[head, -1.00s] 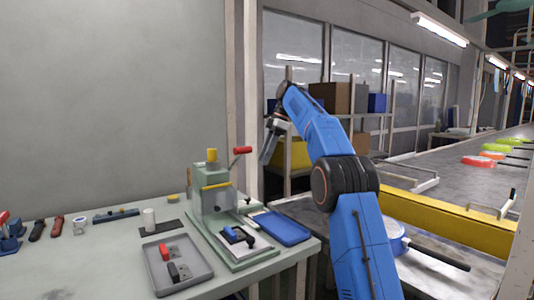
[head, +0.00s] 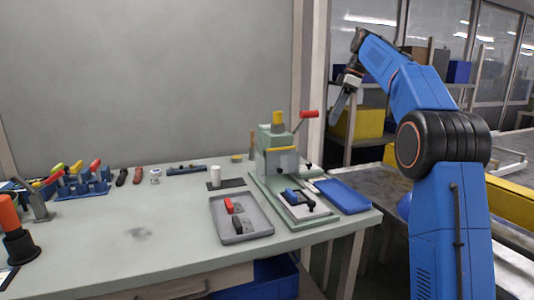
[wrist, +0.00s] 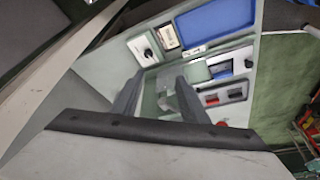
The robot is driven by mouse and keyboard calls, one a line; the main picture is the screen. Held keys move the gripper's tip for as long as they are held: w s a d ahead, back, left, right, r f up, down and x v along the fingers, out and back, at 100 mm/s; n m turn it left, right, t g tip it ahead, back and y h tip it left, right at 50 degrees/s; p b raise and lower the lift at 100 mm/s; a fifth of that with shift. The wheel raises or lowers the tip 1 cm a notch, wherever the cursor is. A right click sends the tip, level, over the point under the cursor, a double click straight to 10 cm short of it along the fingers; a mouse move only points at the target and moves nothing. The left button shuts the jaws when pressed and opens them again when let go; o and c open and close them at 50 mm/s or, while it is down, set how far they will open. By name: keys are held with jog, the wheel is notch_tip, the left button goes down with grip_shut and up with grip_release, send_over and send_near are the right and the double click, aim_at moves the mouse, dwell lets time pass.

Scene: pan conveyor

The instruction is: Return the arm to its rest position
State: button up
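My blue arm (head: 445,210) stands at the right of the head view, bent at its black elbow joint, with its forearm reaching up and left. My gripper (head: 335,118) hangs tilted down in the air, behind and to the right of the bench fixture. It holds nothing that I can see. In the wrist view my gripper (wrist: 160,80) shows its two dark fingers apart, with the bench below between and beyond them.
The green bench (head: 130,240) carries a clamp fixture (head: 277,162) with a red-handled lever, a grey tray (head: 250,231), a blue tray (head: 343,196) and a tool rack (head: 85,187). Shelving with a yellow bin (head: 368,124) stands behind my gripper. Air around the forearm looks clear.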

jog(key=s+f+m+t+h, duration=0.1)
jog(key=s+f+m, duration=0.15)
jog(key=s, duration=0.65)
jog(key=s+a+f+m+h, duration=0.1)
jog(key=s+f+m, duration=0.15)
jog(key=s, duration=0.65)
jog(key=s+f+m+t, duration=0.15)
jog(key=s+m, duration=0.25)
jog(key=s, duration=0.5)
jog(key=s+d+f+m+t+h, duration=0.1)
jog(key=s+f+m, duration=0.5)
jog(key=s+f, duration=1.8)
jog(key=shift+s+d+h, duration=0.4)
jog(key=shift+d+h, duration=0.15)
jog(key=shift+h, duration=0.05)
